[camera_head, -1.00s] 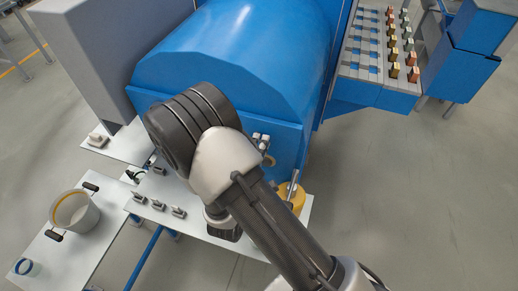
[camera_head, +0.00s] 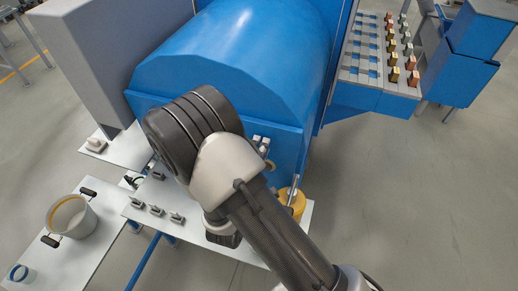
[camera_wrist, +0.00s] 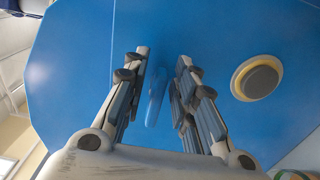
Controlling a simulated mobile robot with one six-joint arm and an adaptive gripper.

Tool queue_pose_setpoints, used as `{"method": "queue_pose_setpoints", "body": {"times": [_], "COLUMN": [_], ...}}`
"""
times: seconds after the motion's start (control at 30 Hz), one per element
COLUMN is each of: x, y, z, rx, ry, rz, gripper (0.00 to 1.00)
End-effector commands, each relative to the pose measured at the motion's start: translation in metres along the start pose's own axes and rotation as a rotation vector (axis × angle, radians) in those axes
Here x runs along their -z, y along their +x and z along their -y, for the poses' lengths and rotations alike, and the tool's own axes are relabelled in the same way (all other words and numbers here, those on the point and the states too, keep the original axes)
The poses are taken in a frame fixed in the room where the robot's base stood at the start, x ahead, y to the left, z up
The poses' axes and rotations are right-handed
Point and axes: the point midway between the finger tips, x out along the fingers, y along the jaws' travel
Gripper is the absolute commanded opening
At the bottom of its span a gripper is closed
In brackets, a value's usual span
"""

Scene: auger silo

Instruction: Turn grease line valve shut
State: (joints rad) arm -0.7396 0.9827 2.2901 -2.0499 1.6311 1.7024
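In the wrist view, my gripper (camera_wrist: 158,92) is open, its two fingers apart and pointing at a blue panel (camera_wrist: 215,35). A slim blue lever-like part (camera_wrist: 156,97) shows in the gap between the fingers; it may be the grease line valve's handle, but I cannot be sure. I cannot tell whether the fingers touch it.
A round grey disc with a yellow rim (camera_wrist: 257,78) sits on the panel right of my gripper. A yellow pot (camera_head: 293,203) stands on the shelf (camera_head: 225,243), near small clamps (camera_head: 157,209). A bucket (camera_head: 72,217) stands at left. The floor at right is clear.

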Motion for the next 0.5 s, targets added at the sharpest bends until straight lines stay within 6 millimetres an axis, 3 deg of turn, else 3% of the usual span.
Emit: {"method": "queue_pose_setpoints", "body": {"times": [0.37,0.5], "x": [0.001,0.002], "y": [-0.002,-0.016], "z": [0.0,0.0], "rx": [0.0,0.001], "ry": [-0.001,-0.003], "rz": [-0.001,-0.005], "gripper": [0.31,0.31]}}
